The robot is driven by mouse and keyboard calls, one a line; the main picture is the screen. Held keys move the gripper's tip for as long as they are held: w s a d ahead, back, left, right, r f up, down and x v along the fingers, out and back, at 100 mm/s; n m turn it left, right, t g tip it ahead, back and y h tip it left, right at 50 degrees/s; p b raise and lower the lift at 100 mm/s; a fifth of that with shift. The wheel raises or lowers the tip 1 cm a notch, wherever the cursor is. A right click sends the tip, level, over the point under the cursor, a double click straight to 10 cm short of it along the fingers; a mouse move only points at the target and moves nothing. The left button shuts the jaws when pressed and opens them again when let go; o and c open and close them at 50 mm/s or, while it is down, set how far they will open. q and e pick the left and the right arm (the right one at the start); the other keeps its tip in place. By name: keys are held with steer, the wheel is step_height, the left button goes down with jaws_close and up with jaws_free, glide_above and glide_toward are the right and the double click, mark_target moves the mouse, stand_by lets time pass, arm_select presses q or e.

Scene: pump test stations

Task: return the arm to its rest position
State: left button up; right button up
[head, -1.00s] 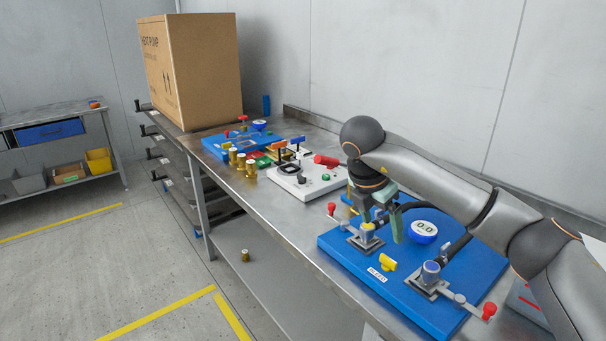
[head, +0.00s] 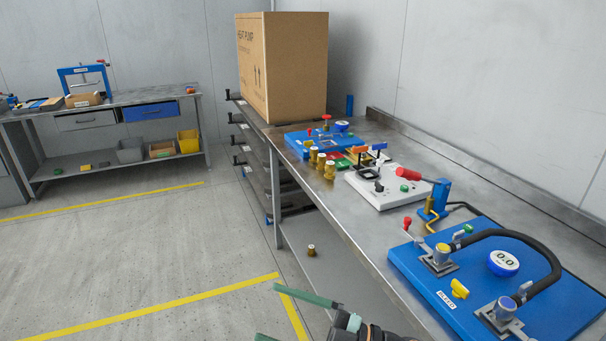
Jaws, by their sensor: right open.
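My right gripper (head: 287,317) shows at the bottom edge of the head view, in front of the bench and apart from it. Its two green fingers are spread wide with nothing between them; one finger is mostly cut off by the frame edge. A dark part of my right arm (head: 372,331) shows beside it, and the rest of that arm is out of the picture. My left gripper is not in view.
The steel bench (head: 330,217) runs along the right. On it are a blue test plate (head: 443,268) with a black hose (head: 520,238), a white fixture (head: 372,194), brass fittings (head: 329,171) and a cardboard box (head: 290,70). The floor (head: 150,257) at left is clear.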

steer(key=w+d+f+m+t+h+p, duration=0.1)
steer(key=d+f+m+t+h, duration=1)
steer(key=m, duration=0.5)
steer(key=s+d+f+m+g+h+p, duration=0.1)
steer(key=s+d+f+m+g+h, duration=0.4)
steer(key=s+d+f, duration=0.4)
steer(key=s+f+g+h, duration=0.1)
steer(key=s+f, duration=0.5)
steer(key=f, duration=0.1)
steer(key=shift+s+g+h, duration=0.15)
steer(key=shift+g+h, duration=0.15)
steer(key=shift+g, duration=0.1)
